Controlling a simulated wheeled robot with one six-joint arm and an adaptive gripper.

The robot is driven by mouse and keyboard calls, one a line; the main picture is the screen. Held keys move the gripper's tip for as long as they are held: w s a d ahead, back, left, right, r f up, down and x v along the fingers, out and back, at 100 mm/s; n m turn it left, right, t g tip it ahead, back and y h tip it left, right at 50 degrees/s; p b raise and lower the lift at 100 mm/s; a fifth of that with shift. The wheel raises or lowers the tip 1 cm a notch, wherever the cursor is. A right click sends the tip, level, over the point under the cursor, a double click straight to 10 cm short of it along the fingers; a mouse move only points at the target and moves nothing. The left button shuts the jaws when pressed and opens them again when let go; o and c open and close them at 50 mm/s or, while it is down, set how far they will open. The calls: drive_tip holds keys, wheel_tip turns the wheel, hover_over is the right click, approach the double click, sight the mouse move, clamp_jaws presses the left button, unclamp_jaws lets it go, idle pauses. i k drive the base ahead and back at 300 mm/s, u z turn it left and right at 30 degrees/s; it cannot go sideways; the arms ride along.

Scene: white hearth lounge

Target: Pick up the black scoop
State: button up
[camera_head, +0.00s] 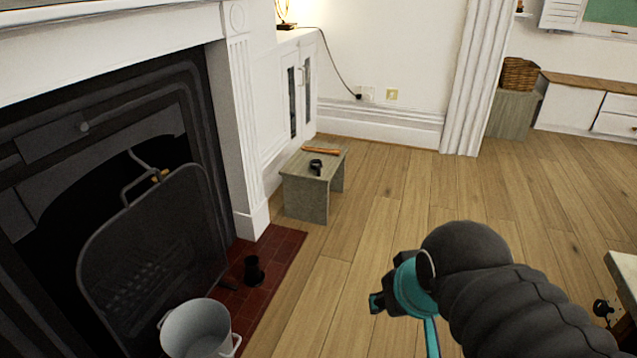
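A small black object (316,166), which looks like the scoop, lies on top of a low grey-green wooden stool (307,201) in the middle of the picture. It is too small to make out its exact shape. An orange-brown stick-like object (321,150) lies just behind it on the stool. My gripper (377,302) is at the lower middle right, in front of and to the right of the stool, well apart from it. Its fingers are small and partly hidden by the wrist, so whether they are open does not show.
A black cup-like object (254,271) stands on the red hearth tiles (285,251), near a white bucket (201,332) and a fire screen (155,262). A white cabinet (275,115) stands behind the stool. A table edge (622,265) shows at right. The wooden floor (395,215) between is clear.

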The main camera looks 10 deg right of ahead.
sight(318, 166)
drive_tip(key=z, duration=0.7)
drive_tip(key=i, duration=0.75)
drive_tip(key=z, duration=0.5)
drive_tip(key=i, duration=1.2)
drive_tip(key=u, duration=1.2)
drive_tip(key=i, duration=0.8)
drive_tip(key=u, duration=0.95)
